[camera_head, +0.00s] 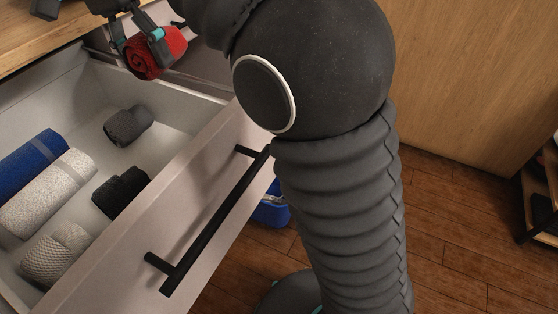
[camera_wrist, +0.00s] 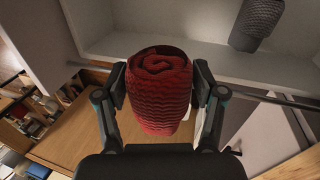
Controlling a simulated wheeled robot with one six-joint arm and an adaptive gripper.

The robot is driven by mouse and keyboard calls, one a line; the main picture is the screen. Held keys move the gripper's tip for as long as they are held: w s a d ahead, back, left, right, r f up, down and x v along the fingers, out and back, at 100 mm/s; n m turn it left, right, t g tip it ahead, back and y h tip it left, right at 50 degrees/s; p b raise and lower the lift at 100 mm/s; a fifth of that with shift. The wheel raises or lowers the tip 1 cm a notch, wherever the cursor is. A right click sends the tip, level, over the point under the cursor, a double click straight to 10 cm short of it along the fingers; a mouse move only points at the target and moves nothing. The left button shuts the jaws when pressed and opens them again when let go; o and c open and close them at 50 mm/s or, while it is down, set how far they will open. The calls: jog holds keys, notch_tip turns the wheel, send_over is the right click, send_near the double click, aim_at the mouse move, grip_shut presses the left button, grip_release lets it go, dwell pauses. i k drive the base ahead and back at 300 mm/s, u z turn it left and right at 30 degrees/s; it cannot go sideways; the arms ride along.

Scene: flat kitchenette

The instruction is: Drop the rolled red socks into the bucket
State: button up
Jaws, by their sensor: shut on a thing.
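The rolled red socks (camera_head: 154,55) are at the top left of the head view, above the far end of an open drawer. In the wrist view the red socks (camera_wrist: 158,92) are a ribbed roll with the spiral end up. My gripper (camera_wrist: 159,88) is shut on them, one finger on each side; it also shows in the head view (camera_head: 146,48). A blue bucket (camera_head: 271,210) stands on the floor beyond the drawer front, mostly hidden behind the drawer front and my arm.
The open drawer (camera_head: 176,101) holds a blue roll (camera_head: 29,162), a speckled white roll (camera_head: 50,192), a beige knit roll (camera_head: 55,253) and two dark rolls (camera_head: 128,125). Its black handle (camera_head: 215,222) juts out. A wooden countertop (camera_head: 45,40) is above. A shelf (camera_head: 541,196) stands at right.

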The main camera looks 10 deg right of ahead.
aim_at(280, 194)
jog(key=z, duration=1.55)
jog(key=i, duration=1.15)
jog(key=u, duration=1.7)
